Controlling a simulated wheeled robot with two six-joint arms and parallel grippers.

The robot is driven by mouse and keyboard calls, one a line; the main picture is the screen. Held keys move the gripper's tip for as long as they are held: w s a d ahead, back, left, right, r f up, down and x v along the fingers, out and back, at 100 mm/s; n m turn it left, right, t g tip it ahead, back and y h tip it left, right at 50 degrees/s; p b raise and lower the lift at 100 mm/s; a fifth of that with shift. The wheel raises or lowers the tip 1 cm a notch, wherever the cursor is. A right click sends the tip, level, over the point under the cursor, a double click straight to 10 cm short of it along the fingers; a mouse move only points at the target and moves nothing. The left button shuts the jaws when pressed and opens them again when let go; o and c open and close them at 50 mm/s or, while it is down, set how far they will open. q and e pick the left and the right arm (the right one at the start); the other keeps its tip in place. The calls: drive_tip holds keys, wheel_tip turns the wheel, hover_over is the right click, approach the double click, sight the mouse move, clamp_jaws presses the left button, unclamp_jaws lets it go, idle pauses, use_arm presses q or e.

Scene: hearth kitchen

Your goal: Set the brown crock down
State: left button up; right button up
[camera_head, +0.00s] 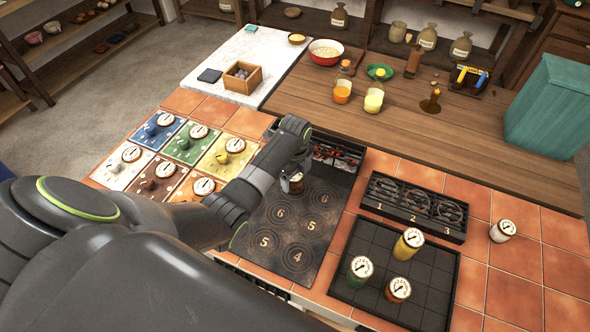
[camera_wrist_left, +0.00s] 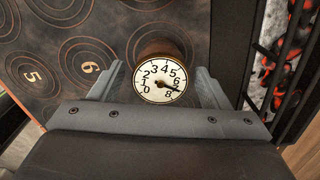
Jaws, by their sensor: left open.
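The brown crock (camera_head: 296,186) has a white dial lid and stands on the dark hob plate (camera_head: 281,262) near its back edge, close to the fire. In the left wrist view the crock (camera_wrist_left: 158,80) shows its dial face and brown side, over the ringed plate. My left gripper (camera_head: 294,170) is open, with one finger on each side of the crock and visible gaps beside it. My gripper hides part of the crock in the head view. My right gripper is not in view.
Glowing coals (camera_head: 335,152) lie just behind the hob plate. A black grid tray (camera_head: 365,307) with several dial-topped crocks stands to the right, below a burner rack (camera_head: 414,210). Coloured tiles with dials (camera_head: 183,143) lie left. A white dial-topped crock (camera_head: 502,231) stands far right.

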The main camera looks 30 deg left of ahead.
use_arm(q)
wheel_tip(320, 180, up, 12)
drive_tip(key=b, duration=0.1)
idle(0.4)
idle(0.4)
